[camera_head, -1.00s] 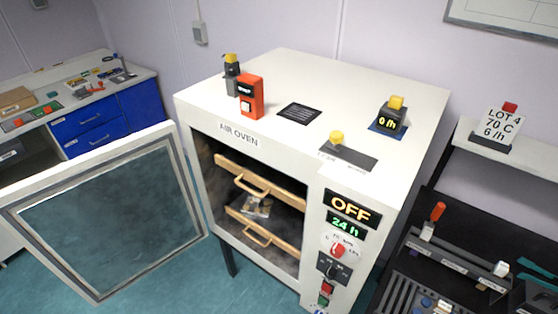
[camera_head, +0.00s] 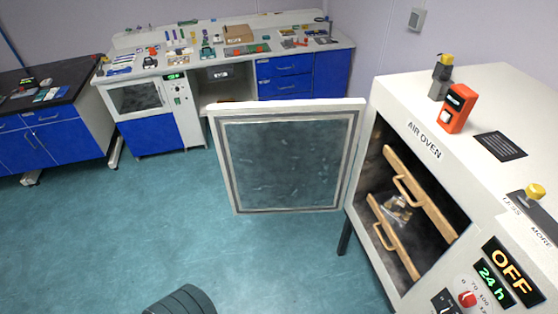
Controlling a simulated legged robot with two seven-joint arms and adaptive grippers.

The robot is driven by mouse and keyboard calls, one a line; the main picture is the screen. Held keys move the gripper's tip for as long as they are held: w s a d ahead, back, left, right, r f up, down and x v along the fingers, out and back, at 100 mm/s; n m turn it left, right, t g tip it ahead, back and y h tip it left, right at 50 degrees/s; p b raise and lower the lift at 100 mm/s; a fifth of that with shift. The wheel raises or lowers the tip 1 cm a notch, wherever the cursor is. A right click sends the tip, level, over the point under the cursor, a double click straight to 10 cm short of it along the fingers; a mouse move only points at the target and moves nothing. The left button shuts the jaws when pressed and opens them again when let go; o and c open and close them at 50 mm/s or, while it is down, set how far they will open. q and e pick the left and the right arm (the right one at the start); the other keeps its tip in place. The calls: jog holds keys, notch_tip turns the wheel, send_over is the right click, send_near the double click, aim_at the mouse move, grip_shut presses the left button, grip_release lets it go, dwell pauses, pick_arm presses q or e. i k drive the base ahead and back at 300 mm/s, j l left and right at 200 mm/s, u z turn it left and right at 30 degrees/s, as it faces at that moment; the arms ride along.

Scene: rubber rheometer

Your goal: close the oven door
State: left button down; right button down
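The air oven (camera_head: 384,95) is a white cabinet on dark legs at the right. Its door (camera_head: 288,107), white-framed with a dark glass pane, stands wide open to the left of the oven's opening. Inside the opening are two wooden drawers or trays (camera_head: 425,195) with handles, and a small bag-like item (camera_head: 397,211) lies at the lower one. The oven's display reads OFF and 24 h. A dark grey rounded part, probably of my own arm, shows at the bottom edge. Neither gripper's fingers can be seen.
Open teal floor (camera_head: 240,255) lies in front of the door. A white bench with blue drawers (camera_head: 284,66) stands behind it, and a dark-topped bench (camera_head: 40,100) is at the far left. An orange device (camera_head: 457,108) and a yellow-topped block (camera_head: 441,77) stand on the oven.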

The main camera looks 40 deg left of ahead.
aim_at(284, 156)
jog(key=j+z, duration=0.15)
jog(key=j, duration=0.3)
jog(key=j+z, duration=0.15)
jog(key=j, duration=0.25)
jog(key=k+j+z, duration=0.15)
jog(key=j, duration=0.25)
jog(key=j+z, duration=0.2)
jog(key=j, duration=0.25)
jog(key=k+j+z, duration=0.15)
jog(key=j, duration=0.25)
jog(key=k+j+z, duration=0.15)
jog(key=j, duration=0.2)
jog(key=k+j+z, duration=0.15)
jog(key=j, duration=0.25)
jog(key=k+j+z, duration=0.15)
jog(key=j, duration=0.2)
